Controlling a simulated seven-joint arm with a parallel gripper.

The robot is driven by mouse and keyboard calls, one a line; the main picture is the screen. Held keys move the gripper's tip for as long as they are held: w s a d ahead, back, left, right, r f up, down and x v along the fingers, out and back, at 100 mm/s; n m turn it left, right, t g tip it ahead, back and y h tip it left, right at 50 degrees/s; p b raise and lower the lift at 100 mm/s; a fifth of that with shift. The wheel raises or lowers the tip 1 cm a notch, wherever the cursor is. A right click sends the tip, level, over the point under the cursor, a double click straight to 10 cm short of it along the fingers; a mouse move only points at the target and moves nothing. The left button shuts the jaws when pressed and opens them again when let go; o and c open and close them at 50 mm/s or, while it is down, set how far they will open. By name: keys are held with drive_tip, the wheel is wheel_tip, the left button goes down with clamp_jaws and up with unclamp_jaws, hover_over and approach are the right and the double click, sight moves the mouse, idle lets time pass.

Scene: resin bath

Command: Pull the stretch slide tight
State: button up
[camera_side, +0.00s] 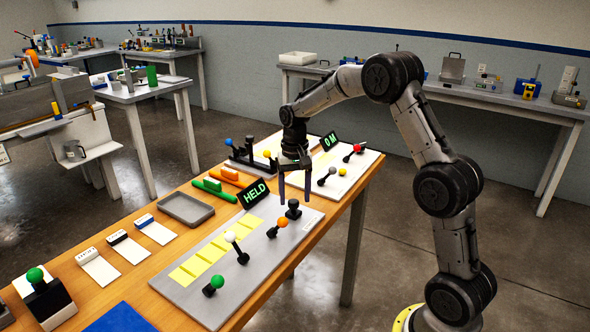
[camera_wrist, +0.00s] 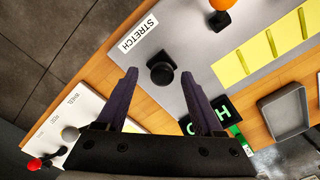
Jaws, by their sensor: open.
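The stretch slide shows as a black round knob (camera_wrist: 162,73) beside a white label reading STRETCH (camera_wrist: 138,34) in the wrist view. In the side view the black knob (camera_side: 293,209) stands at the far right end of the grey panel (camera_side: 207,305). My gripper (camera_side: 294,192) points down, open, with its fingers just above the knob. In the wrist view the gripper (camera_wrist: 160,76) has its two dark fingers apart, one on each side of the knob in the picture. I cannot tell whether either finger touches it.
The grey panel also holds orange (camera_side: 282,223), white (camera_side: 230,237) and green (camera_side: 216,281) knobs and yellow pads (camera_side: 212,253). A green HELD display (camera_side: 255,193) stands behind it. A grey tray (camera_side: 186,209) lies to the left. A second panel with a red-knobbed lever (camera_side: 356,148) is beyond.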

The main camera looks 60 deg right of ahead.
sight(293, 202)
wheel_tip(293, 202, up, 11)
drive_tip(key=shift+r, duration=0.15)
idle(0.4)
drive_tip(key=s+a+r+n+t, duration=0.3)
drive_tip(key=s+a+r, duration=0.8)
drive_tip(key=s, duration=0.1)
drive_tip(key=s+a+f+n+t, duration=0.1)
drive_tip(key=s+a+f+n, duration=0.1)
drive_tip(key=s+f, duration=0.3)
drive_tip(key=s+a+f+n+t, duration=0.1)
drive_tip(key=s+a+f+n, duration=0.2)
drive_tip(key=s, duration=0.6)
wheel_tip(293, 202, down, 2)
drive_tip(key=shift+s+f+n+t, duration=0.1)
drive_tip(key=shift+s+n+t, duration=0.25)
drive_tip(key=shift+n, duration=0.15)
